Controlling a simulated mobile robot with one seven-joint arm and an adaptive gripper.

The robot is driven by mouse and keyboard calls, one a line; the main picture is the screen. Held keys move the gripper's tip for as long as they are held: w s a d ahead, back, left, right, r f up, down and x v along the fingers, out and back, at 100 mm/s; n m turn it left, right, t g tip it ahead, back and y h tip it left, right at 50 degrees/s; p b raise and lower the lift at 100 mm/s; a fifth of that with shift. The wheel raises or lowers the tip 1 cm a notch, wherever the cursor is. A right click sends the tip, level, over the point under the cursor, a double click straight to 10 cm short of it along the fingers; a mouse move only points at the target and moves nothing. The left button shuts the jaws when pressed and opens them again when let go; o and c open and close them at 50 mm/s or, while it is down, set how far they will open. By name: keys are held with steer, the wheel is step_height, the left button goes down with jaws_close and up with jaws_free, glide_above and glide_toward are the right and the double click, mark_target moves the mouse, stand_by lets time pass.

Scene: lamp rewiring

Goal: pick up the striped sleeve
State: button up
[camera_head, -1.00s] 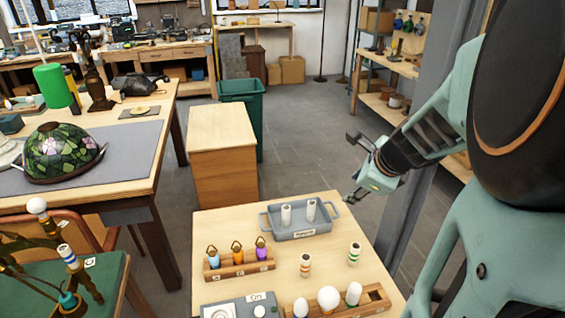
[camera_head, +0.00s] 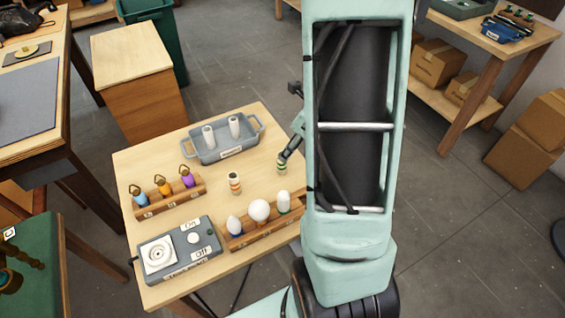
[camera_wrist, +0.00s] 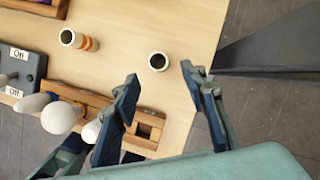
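Two striped sleeves stand upright on the wooden table. The orange-striped sleeve (camera_head: 234,183) is near the middle; it also shows in the wrist view (camera_wrist: 80,41). The green-and-yellow-striped sleeve (camera_head: 282,164) is to its right; in the wrist view I look down on its round dark opening (camera_wrist: 158,61). My gripper (camera_wrist: 160,72) is open, with one finger on each side of this sleeve in the picture and no visible contact. In the head view my gripper (camera_head: 291,150) is right at this sleeve's top, partly hidden by my arm. I cannot tell its exact height.
A grey tray (camera_head: 190,154) with two white sleeves stands behind. A wooden rack (camera_head: 240,240) with white bulbs is in front. A rack (camera_head: 152,210) with three coloured holders and a grey switch box (camera_head: 205,262) are at left. The table's right edge is close to the green-striped sleeve.

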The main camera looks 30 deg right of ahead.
mark_target(282, 164)
steer(key=shift+b+x, duration=0.45)
steer(key=shift+x, duration=3)
steer(key=shift+a, duration=0.1)
steer(key=shift+c, duration=0.7)
steer(key=c, duration=0.7)
